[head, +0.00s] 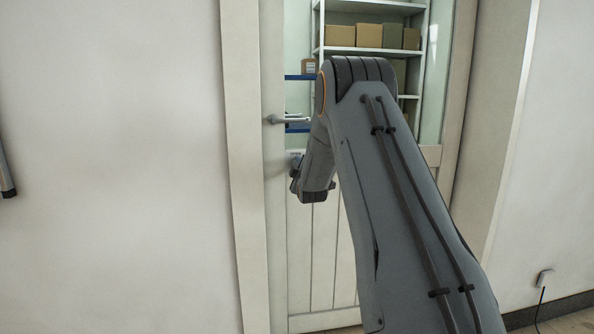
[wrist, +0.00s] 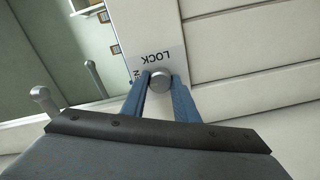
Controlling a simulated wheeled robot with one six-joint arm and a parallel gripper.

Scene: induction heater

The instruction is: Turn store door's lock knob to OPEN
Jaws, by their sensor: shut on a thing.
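The store door (head: 300,235) is pale, with a glass upper part, and looks closed in its frame. In the wrist view, the lock knob (wrist: 160,76) is a small round grey knob on the door. A white label (wrist: 163,51) beside it reads LOCK, upside down; a second word is mostly hidden behind a finger. My gripper (wrist: 160,88) has its two blue fingers on either side of the knob and is shut on it. In the head view, my arm hides the knob and the fingers. The knob's exact turn cannot be told.
A lever handle (head: 287,119) sticks out from the door above my gripper; it also shows at the left in the wrist view (wrist: 42,98). Shelves with boxes (head: 369,35) stand behind the glass. Plain wall (head: 110,160) lies to the left.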

